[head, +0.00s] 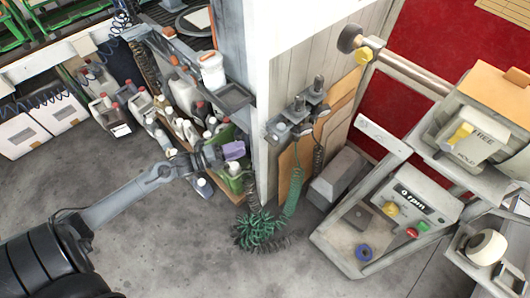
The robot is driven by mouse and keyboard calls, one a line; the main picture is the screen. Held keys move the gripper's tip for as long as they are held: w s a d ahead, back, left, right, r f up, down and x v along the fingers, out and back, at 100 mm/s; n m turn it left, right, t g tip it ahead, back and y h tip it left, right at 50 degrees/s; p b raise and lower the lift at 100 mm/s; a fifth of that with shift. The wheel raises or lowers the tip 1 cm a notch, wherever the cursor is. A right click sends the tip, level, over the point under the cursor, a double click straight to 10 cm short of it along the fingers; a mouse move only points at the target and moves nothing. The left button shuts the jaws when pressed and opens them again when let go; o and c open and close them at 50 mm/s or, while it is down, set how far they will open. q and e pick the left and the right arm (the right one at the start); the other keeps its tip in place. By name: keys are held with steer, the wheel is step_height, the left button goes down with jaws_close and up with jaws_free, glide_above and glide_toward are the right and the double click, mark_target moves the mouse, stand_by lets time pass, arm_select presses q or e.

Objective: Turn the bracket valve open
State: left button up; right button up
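The wall bracket with valve fittings (299,112) is mounted on the narrow wall panel in the middle of the head view. Small dark cylindrical fittings stand up from it, and coiled hoses hang below. I cannot tell from the fittings how far the valve is turned. My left gripper (230,152) is to the left of the bracket and a little lower in the picture, apart from it, near the pale wall corner. A purple piece shows at its tip; whether this is part of the gripper or something held is unclear. My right gripper is not in view.
A green coiled hose (262,229) bunches near the floor below the bracket. Shelves with several bottles (186,95) stand behind my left arm. A machine with an rpm panel (411,200) stands at the right. Grey floor (200,250) is clear in front.

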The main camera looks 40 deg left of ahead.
mark_target(272, 140)
arm_select(q)
steer(key=f+b+x, duration=0.1)
steer(key=b+x, duration=0.2)
steer(key=x, duration=0.8)
steer(key=shift+w, duration=0.25)
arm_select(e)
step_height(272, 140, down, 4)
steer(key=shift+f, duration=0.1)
arm_select(q)
steer(key=shift+f, duration=0.1)
jaws_close()
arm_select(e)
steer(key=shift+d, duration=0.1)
